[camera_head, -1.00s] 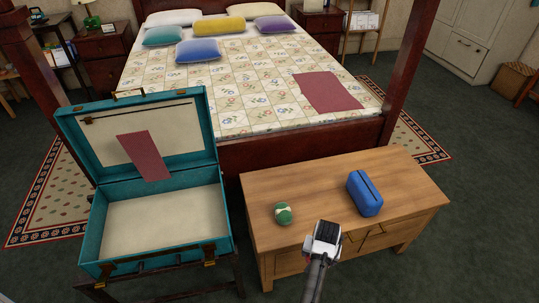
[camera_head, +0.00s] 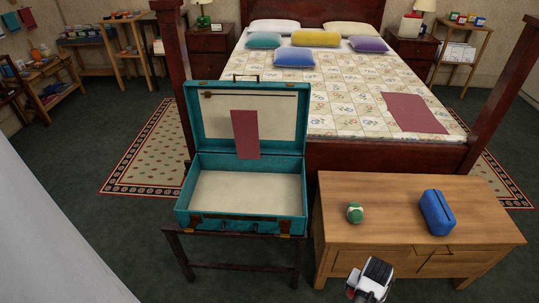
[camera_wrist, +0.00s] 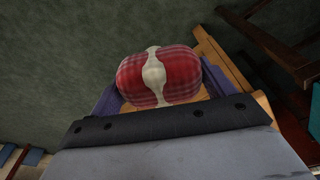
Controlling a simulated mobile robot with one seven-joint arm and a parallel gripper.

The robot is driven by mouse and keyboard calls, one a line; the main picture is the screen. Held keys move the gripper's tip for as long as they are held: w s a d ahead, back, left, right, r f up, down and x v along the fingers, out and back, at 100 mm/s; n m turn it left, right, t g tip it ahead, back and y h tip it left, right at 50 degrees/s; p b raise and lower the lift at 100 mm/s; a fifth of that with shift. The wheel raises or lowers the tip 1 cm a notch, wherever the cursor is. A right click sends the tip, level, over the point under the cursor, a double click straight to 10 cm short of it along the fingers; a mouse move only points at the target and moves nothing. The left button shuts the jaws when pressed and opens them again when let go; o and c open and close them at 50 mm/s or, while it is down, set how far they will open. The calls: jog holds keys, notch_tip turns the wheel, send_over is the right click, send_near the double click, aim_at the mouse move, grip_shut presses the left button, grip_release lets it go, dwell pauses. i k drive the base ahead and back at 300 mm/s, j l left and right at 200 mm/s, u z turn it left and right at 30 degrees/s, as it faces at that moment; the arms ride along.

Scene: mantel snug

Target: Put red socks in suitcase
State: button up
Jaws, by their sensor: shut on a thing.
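The red socks (camera_wrist: 183,72) are a rolled red plaid bundle with a pale band, seen in the wrist view between my gripper's fingers. My gripper (camera_wrist: 161,90) is shut on them. In the head view my gripper (camera_head: 369,281) is at the bottom, in front of the wooden chest; the socks cannot be made out there. The teal suitcase (camera_head: 240,225) stands open on a dark stand, left of the chest and of my gripper. Its pale base looks empty. A flat dark red piece (camera_head: 245,135) stands upright against its raised lid.
The wooden chest (camera_head: 400,198) holds a green bundle with a white band (camera_head: 354,213) and a blue pouch (camera_head: 437,212). The bed (camera_head: 350,100) is behind, with a dark red sheet (camera_head: 415,112) on it. Open floor (camera_head: 110,225) lies left of the suitcase stand.

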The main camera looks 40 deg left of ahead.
aim_at(245, 204)
jog(key=k+u, duration=0.1)
jog(key=u, duration=0.85)
jog(key=l+u, duration=0.15)
jog(key=u, duration=0.2)
jog(key=l+u, duration=0.2)
jog(key=u, duration=0.2)
jog(key=l, duration=0.4)
jog(key=k+l, duration=0.1)
jog(key=l, duration=0.35)
